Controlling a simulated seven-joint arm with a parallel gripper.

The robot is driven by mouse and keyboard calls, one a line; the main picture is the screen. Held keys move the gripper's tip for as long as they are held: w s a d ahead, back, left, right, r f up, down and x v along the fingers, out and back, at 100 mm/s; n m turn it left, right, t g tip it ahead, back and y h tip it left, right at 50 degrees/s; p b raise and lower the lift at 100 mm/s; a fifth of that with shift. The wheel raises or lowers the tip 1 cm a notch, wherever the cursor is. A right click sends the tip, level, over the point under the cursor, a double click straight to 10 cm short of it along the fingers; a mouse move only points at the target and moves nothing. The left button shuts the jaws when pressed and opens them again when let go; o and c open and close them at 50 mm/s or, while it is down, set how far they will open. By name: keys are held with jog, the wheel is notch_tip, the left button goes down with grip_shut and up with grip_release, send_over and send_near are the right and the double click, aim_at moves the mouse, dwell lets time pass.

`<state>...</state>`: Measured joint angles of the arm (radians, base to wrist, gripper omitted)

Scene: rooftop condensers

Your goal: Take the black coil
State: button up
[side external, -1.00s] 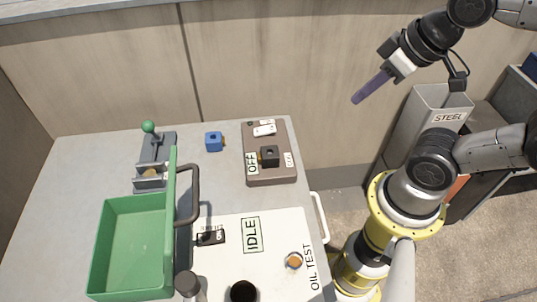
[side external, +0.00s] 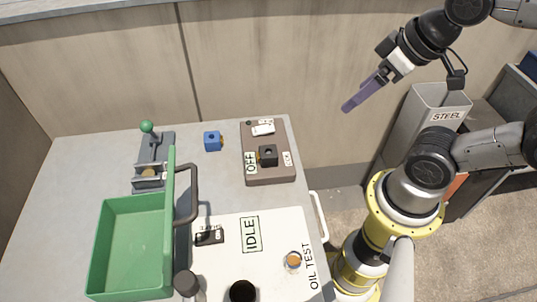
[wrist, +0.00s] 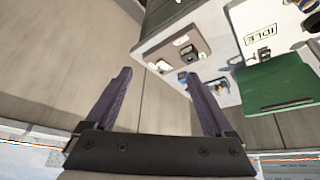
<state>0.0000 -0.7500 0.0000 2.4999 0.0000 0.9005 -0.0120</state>
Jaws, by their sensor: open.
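The black coil (side external: 268,155), a small dark block with a brass-coloured fitting on its left side, sits on a brown board (side external: 254,175) beside an OFF label. In the wrist view, a dark block that looks like the coil (wrist: 188,53) is on the board (wrist: 204,47), beyond my fingers. My gripper (side external: 362,92) is high to the right of the board, well apart from the coil. Its two purple fingers (wrist: 160,76) are spread, with nothing between them.
A similar blue block (side external: 213,141) stands left of the board. A green bin (side external: 130,200) with a dark handle stands front left, near a green-knobbed lever fixture (side external: 148,128). A STEEL bin (side external: 440,100) stands right.

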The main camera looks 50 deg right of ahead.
jog(key=n+g, duration=0.6)
jog(key=n, duration=0.3)
send_over(268, 153)
jog(key=f, duration=1.3)
jog(key=shift+w+d, duration=0.2)
jog(key=shift+w, duration=0.05)
jog(key=shift+s+a+f, duration=0.1)
jog(key=shift+s+f, duration=0.05)
jog(key=shift+f, duration=1.35)
jog(key=shift+s+a+f, duration=0.1)
jog(key=shift+s+f, duration=0.05)
jog(key=shift+f, duration=1.3)
grip_shut()
